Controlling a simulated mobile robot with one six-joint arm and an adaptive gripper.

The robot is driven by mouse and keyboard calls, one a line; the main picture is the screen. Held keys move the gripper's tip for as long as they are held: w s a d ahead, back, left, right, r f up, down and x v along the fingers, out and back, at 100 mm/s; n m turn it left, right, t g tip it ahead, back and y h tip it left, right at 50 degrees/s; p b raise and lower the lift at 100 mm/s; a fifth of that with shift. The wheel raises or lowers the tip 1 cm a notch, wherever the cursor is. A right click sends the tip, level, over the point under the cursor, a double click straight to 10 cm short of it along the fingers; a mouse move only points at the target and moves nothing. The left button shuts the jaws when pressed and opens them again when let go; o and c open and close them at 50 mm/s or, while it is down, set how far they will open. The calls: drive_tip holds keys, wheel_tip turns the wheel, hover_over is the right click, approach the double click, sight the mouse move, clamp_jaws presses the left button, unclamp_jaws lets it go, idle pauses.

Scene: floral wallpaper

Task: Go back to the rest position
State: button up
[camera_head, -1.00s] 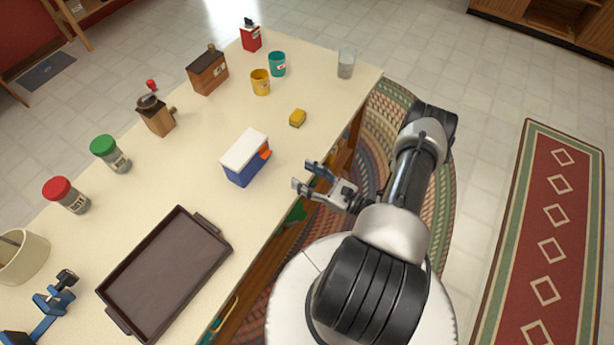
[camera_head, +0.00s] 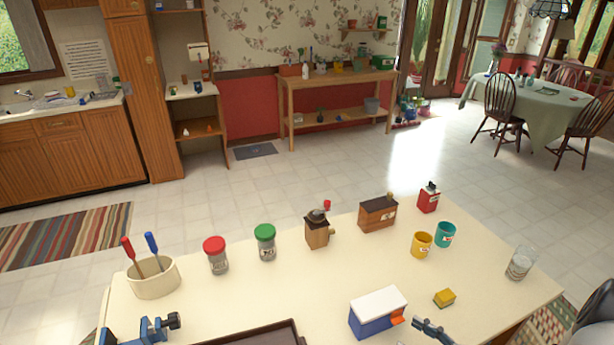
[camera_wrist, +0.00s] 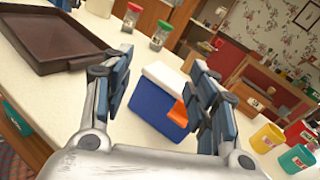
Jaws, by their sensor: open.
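My gripper (camera_wrist: 160,90) is open and empty in the wrist view, its two fingers spread apart. Beyond and between the fingers stands a blue box with a white lid and an orange latch (camera_wrist: 160,108) on the table. In the head view only a fingertip part of my gripper (camera_head: 432,332) shows at the bottom edge, just right of the blue box (camera_head: 377,317). The rest of my gripper is cut off there, and a piece of my arm shows at the lower right corner.
The cream table (camera_head: 330,275) holds a brown tray (camera_head: 262,336), a yellow sponge (camera_head: 444,298), a yellow cup (camera_head: 421,245), a teal cup (camera_head: 445,235), a glass (camera_head: 520,263), a coffee grinder (camera_head: 317,232), shakers and a utensil crock (camera_head: 153,279). Open floor lies beyond.

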drive_tip(key=s+a+r+n+g+h, duration=0.1)
drive_tip(key=s+a+r+n+g, duration=0.3)
drive_tip(key=a+r+n+g, duration=0.4)
drive_tip(key=s+a+r+n+g+h, duration=0.25)
drive_tip(key=a+r+n+g, duration=0.3)
drive_tip(key=r, duration=0.35)
drive_tip(key=s+r+n+t+h, duration=0.6)
drive_tip(key=s+r+n+h, duration=0.3)
drive_tip(key=s+r+n, duration=0.1)
drive_tip(key=shift+s+d+r+n, duration=0.2)
drive_tip(key=shift+s+d+n, duration=0.05)
drive_tip(key=shift+n, duration=0.2)
